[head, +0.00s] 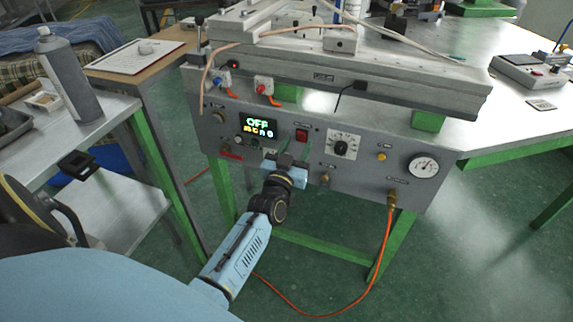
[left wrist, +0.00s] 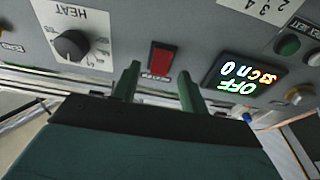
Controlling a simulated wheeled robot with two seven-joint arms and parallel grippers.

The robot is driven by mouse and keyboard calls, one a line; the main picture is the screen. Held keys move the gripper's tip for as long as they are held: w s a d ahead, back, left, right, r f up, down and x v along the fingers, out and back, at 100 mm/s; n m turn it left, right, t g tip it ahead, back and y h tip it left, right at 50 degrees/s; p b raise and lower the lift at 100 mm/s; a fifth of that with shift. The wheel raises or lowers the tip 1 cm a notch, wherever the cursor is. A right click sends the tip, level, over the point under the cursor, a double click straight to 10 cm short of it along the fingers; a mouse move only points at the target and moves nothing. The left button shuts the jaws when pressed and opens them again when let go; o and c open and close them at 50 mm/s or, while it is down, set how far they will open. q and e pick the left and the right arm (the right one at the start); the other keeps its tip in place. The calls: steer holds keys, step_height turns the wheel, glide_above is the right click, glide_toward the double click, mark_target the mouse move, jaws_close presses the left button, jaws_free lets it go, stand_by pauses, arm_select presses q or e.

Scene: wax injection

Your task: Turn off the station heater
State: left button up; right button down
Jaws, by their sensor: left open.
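The grey station control panel (head: 233,122) has a lit display (head: 258,128) reading OFF in green, with a second line of coloured characters under it. The display also shows in the left wrist view (left wrist: 243,78). A red rocker switch (head: 302,135) sits right of the display; the left wrist view shows it close up (left wrist: 162,59). My left gripper (head: 292,158) is open in front of the panel, just below the switch in the head view. In the left wrist view its fingers (left wrist: 158,88) stand apart, with the switch between and beyond them. Contact cannot be told.
A black HEAT dial (head: 344,147) is right of the switch, and a pressure gauge (head: 423,165) is farther right. An orange hose (head: 388,235) hangs below the panel. A side table with a spray can (head: 68,75) stands at the left.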

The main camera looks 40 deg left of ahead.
arm_select(q)
steer(key=p+v, duration=0.2)
steer(key=v, duration=0.9)
steer(key=shift+s, duration=0.4)
arm_select(e)
steer(key=s+d+f, duration=0.1)
steer(key=s+f, duration=0.3)
steer(key=f, duration=0.1)
steer(key=shift+s, duration=0.2)
